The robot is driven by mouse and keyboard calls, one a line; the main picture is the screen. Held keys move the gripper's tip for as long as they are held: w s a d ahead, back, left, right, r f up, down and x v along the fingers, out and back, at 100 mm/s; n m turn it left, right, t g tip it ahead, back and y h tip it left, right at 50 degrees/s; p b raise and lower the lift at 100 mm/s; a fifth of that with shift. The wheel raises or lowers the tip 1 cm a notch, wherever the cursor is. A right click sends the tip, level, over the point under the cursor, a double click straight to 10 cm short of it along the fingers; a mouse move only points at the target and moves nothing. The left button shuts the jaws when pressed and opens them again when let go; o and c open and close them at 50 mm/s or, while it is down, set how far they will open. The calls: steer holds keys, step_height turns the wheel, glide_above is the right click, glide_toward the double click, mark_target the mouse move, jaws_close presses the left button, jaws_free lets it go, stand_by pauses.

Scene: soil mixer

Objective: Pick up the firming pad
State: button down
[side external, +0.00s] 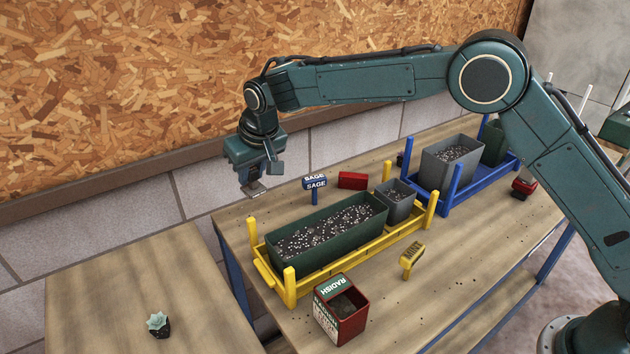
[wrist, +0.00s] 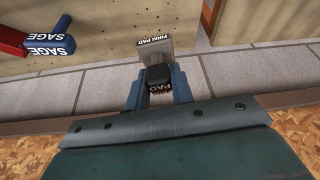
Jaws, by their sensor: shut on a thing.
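The firming pad (wrist: 157,50) is a grey plate with a dark handle, lettered "FIRM PAD", in the wrist view. My gripper (wrist: 158,88) has its two blue fingers on either side of the dark handle, shut on it. In the side view the pad (side external: 255,189) hangs below my gripper (side external: 250,172) at the back left. It is held in the air near the table's back left corner, apart from the table top. The lower part of the handle is partly hidden between the fingers.
A yellow tray (side external: 262,268) holds a long green planter (side external: 320,250) and a small grey pot (side external: 395,207). A blue SAGE marker (side external: 315,184), red block (side external: 352,180), yellow MINT marker (side external: 411,256) and red RADISH box (side external: 345,325) stand around it. A blue tray (side external: 455,197) is further right.

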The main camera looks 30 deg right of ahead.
mark_target(252, 168)
step_height(252, 168, up, 11)
steer(key=shift+r, duration=0.2)
steer(key=shift+d, duration=0.1)
stand_by(0.7)
